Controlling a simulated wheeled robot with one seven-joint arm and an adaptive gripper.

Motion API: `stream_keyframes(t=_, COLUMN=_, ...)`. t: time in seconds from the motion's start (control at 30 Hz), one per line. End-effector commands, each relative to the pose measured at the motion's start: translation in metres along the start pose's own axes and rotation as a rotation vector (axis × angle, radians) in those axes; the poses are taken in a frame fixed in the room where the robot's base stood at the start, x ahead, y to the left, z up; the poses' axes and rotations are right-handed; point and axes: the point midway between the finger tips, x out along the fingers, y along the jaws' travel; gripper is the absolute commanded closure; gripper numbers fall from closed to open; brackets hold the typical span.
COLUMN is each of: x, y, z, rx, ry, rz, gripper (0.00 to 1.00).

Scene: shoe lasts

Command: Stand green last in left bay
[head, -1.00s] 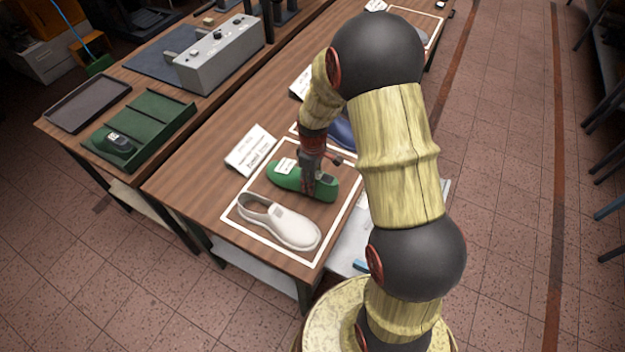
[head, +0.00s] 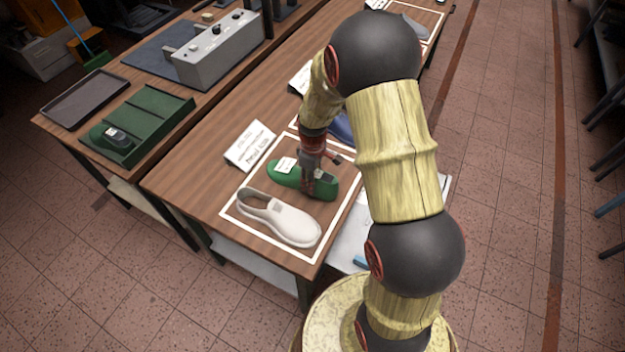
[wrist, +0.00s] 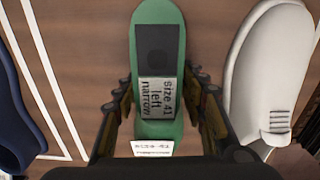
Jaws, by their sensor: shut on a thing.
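A green last (head: 288,176) lies in a white-outlined area of the near table, beside a white shoe. In the wrist view the green last (wrist: 158,40) carries a label reading "Size 41 left narrow". My gripper (head: 312,190) is shut on it, with a finger on each side in the wrist view (wrist: 160,110). The last appears to be still at table level. A green rack (head: 160,103) with dividers between its bays stands on the far-left table. Another green last (head: 104,134) sits in its bay nearest the front left; the other bays look empty.
The white shoe (head: 280,218) is close to the held last, on the right in the wrist view. A blue last (head: 341,128) is on the other side. A sign card (head: 250,146) stands behind. A dark tray (head: 84,98) and grey control box (head: 215,50) flank the rack.

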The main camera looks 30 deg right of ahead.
Motion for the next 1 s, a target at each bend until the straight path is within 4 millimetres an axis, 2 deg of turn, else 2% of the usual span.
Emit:
stream_keyframes(t=0.4, x=0.0012, y=0.0007, z=-0.0006, rx=0.000, ry=0.001, rz=0.002, gripper=1.00)
stream_keyframes(t=0.43, x=0.0012, y=0.0007, z=-0.0007, rx=0.000, ry=0.001, rz=0.002, gripper=0.57)
stream_keyframes(t=0.77, x=0.0018, y=0.0002, z=-0.0002, rx=0.000, ry=0.000, rz=0.000, gripper=0.38)
stream_keyframes(t=1.0, x=0.0029, y=-0.0007, z=0.0006, rx=0.000, ry=-0.002, rz=-0.002, gripper=0.37)
